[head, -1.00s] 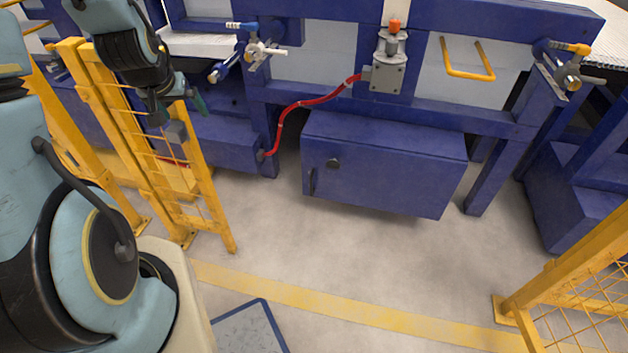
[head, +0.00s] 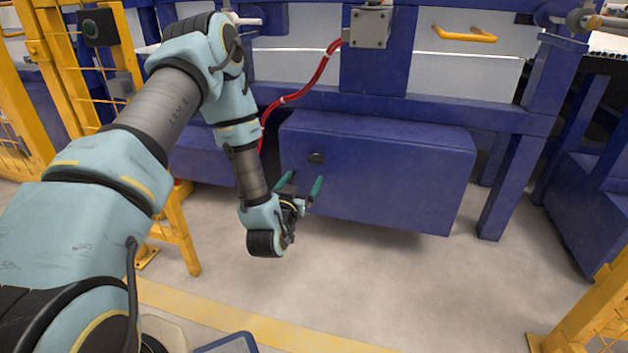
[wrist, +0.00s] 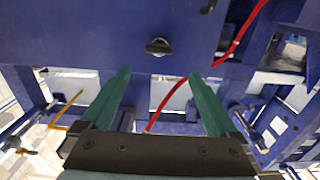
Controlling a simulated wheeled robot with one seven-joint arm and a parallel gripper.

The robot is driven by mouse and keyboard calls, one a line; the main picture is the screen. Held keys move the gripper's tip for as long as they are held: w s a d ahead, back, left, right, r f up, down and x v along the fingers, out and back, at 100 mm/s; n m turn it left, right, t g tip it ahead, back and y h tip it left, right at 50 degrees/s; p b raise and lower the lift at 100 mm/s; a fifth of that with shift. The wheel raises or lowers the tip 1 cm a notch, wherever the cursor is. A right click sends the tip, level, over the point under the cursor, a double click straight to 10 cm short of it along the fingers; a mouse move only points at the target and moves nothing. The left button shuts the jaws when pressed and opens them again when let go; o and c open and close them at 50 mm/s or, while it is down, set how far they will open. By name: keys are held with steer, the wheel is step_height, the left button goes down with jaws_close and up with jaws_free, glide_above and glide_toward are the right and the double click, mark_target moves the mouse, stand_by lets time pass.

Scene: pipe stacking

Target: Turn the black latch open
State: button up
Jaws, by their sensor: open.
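The black latch (head: 316,158) is a small knob on the upper left of the front of the blue cabinet (head: 390,190). In the wrist view, which looks upside down, the latch (wrist: 158,46) shows between and just above the fingertips. Its grip bar lies roughly sideways there. My gripper (head: 301,184) is in front of the cabinet's left part, slightly below the latch in the head view. Its two green fingers are spread, with nothing between them, and also show in the wrist view (wrist: 159,74). The fingers appear apart from the latch.
A red hose (head: 310,88) runs from a grey box (head: 370,26) down behind the cabinet's left side. A yellow handle (head: 464,35) is on the bench above. Yellow fencing (head: 180,235) stands left of the cabinet. The floor (head: 350,275) before the cabinet is clear.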

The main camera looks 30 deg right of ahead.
mark_target(314, 162)
steer(key=b+x, duration=0.3)
steer(key=x, duration=0.7)
steer(key=shift+w+d, duration=0.2)
steer(key=shift+d, duration=0.15)
steer(key=c, duration=1.4)
